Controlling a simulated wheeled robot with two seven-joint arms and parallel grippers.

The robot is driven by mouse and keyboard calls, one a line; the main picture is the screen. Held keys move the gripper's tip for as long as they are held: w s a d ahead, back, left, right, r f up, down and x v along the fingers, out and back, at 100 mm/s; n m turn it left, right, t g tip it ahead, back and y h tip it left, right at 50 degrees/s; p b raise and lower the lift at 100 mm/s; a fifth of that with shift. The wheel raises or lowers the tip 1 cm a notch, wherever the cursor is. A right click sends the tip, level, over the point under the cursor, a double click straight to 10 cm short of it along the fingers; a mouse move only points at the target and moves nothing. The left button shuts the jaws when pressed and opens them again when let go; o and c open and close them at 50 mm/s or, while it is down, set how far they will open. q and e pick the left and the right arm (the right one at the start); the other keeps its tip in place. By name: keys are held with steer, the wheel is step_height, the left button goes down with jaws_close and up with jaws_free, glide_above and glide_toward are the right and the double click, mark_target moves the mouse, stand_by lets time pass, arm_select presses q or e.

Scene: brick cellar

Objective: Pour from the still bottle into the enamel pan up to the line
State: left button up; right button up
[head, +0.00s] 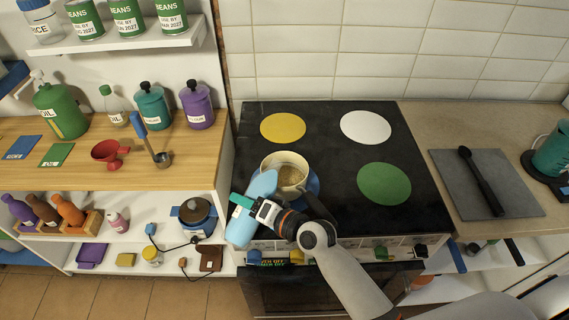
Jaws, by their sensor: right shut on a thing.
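The light blue bottle (264,185) is in my right gripper (250,206), which is shut around its middle at the front left of the stove. The bottle leans, with its upper end beside the left rim of the enamel pan. I cannot make out its mouth or any stream. The cream enamel pan (302,165) stands on the blue burner disc (313,187) at the stove's front left. Tan contents show inside it; a line cannot be made out. My left gripper is not in view.
The black stove (335,140) also has yellow (283,128), white (366,127) and green (384,184) discs, all bare. A grey board (470,170) with a black utensil lies right. The wooden counter (200,150) at left holds jars, an oil bottle, a red funnel (109,153) and a ladle (160,158).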

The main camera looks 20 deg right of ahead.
steer(key=shift+s+a+m, duration=0.1)
steer(key=shift+m, duration=0.2)
stand_by(0.4)
steer(key=shift+w+d+r+m+g+y+p, duration=0.15)
steer(key=shift+w+d+r+m+g+p, duration=0.1)
steer(key=shift+r+m+p, duration=0.3)
steer(key=shift+w+d+r+m+g+y+p, duration=0.15)
steer(key=shift+w+d+r+m+p, duration=0.2)
steer(key=shift+p, duration=0.4)
stand_by(2.0)
steer(key=shift+s+a, duration=0.15)
steer(key=shift+a, duration=0.05)
